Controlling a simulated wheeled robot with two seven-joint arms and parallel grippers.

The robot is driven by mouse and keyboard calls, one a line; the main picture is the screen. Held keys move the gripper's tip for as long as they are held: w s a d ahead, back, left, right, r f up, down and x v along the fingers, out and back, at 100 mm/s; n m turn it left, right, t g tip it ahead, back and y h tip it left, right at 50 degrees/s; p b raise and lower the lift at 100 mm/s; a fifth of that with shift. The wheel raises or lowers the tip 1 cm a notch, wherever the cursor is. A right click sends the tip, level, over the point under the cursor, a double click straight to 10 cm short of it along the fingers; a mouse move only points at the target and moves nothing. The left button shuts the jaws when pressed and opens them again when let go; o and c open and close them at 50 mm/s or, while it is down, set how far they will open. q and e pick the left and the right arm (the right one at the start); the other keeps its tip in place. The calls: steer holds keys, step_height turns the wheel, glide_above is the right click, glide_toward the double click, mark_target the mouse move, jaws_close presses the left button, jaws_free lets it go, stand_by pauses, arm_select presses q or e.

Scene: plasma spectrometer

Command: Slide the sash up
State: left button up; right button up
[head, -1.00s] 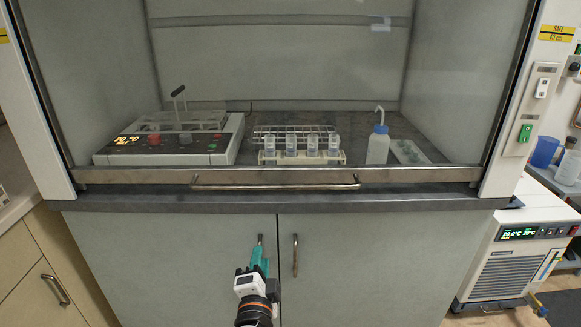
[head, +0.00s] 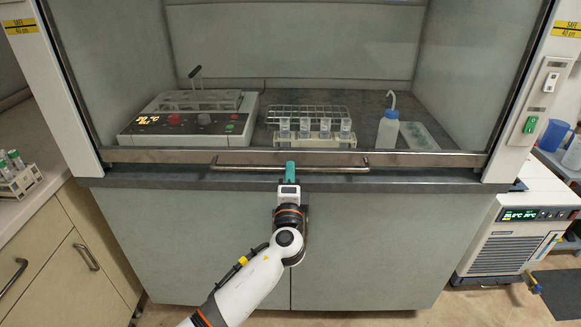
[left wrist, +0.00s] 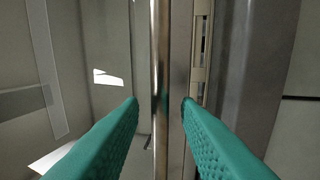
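The fume hood's glass sash is down, with its metal bottom rail (head: 420,159) just above the dark front sill. A horizontal bar handle (head: 235,168) runs along the rail. My left gripper (head: 290,170) is at the middle of this handle. In the left wrist view the handle (left wrist: 160,70) stands as a vertical bar between the two green fingers of the left gripper (left wrist: 160,103). The fingers are apart, with gaps on both sides of the bar, so the gripper is open. My right gripper is in neither view.
Behind the glass stand a digital heating block (head: 190,118), a rack of tubes (head: 315,132), a wash bottle (head: 388,127) and a white tray (head: 418,136). A tube rack (head: 18,180) is on the left bench. A chiller (head: 510,240) stands at right.

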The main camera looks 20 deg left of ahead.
arm_select(q)
steer(key=shift+x, duration=1.15)
jaws_close()
steer(key=shift+r, duration=0.1)
